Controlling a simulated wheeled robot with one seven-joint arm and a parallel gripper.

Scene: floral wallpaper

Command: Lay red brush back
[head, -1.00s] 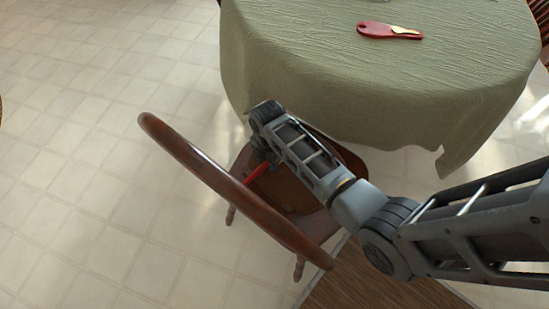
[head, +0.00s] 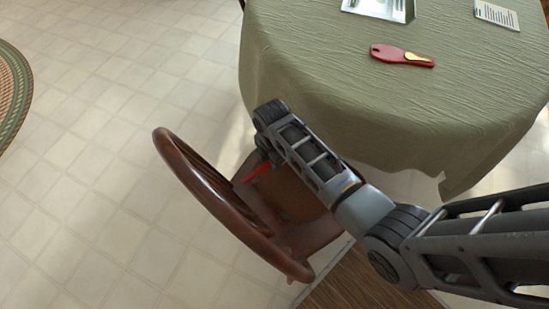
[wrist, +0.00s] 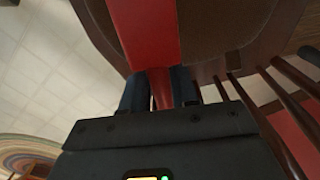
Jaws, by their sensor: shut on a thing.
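My gripper (wrist: 160,90) is shut on a red brush (wrist: 147,35), whose narrow part sits between the two dark fingers. Its wide, flat red part reaches away toward the top of the wrist view. In the head view a bit of the red brush (head: 262,170) shows beside my wrist, over the wooden chair (head: 310,238). My arm hides the fingers there. I cannot tell whether the brush touches the chair. Another red item with a yellowish part (head: 402,56) lies on the green-clothed table (head: 440,110).
The chair's curved back (head: 205,190) rises left of my gripper. A metal tray (head: 378,8) and a printed card (head: 497,14) lie on the table. A braided rug (head: 12,95) is at far left. Tiled floor (head: 110,180) between is clear.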

